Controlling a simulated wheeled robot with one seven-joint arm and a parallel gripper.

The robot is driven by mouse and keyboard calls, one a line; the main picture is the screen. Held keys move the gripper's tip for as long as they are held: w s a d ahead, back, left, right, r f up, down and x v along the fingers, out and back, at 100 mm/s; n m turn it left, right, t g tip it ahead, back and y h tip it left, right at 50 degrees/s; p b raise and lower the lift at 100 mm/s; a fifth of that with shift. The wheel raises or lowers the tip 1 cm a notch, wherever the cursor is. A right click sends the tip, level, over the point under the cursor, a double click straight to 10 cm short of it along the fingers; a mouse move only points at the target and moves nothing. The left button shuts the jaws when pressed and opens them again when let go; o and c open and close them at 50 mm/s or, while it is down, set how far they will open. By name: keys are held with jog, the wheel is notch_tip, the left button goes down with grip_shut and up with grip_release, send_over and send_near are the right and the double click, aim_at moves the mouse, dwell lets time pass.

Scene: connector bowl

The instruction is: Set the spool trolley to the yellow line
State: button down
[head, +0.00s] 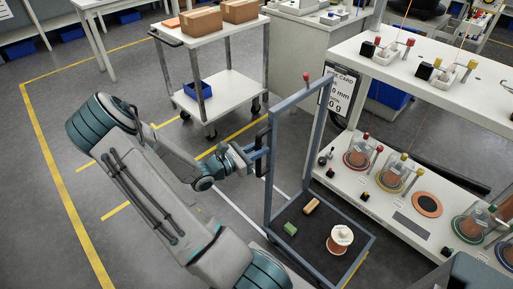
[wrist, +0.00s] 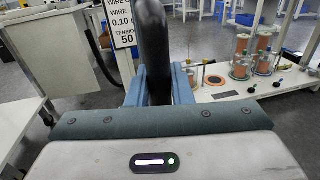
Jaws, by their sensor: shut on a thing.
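The spool trolley (head: 305,243) has a blue-grey upright frame and a dark deck, and stands beside the white workbench. On its deck are a wire spool (head: 340,239), a green block (head: 290,229) and a tan block (head: 311,206). My gripper (head: 264,152) is shut on the trolley's black upright handle, on the left side of the frame. The handle (wrist: 153,45) rises between the blue fingers in the wrist view. Yellow floor lines show at the left (head: 50,145), behind my arm (head: 235,137) and near the trolley's front right corner (head: 355,270). My arm hides part of the floor.
The workbench (head: 345,180) with several spools under clear covers stands close on the trolley's right. A white cart (head: 235,90) with cardboard boxes stands behind it. A white floor line (head: 240,215) runs on the trolley's left. Open grey floor lies farther left.

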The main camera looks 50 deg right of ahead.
jog(key=c, duration=1.3)
grip_release()
jog(key=shift+c, duration=0.2)
jog(key=v, duration=1.3)
jog(key=shift+a, duration=0.4)
jog(key=shift+w, duration=0.1)
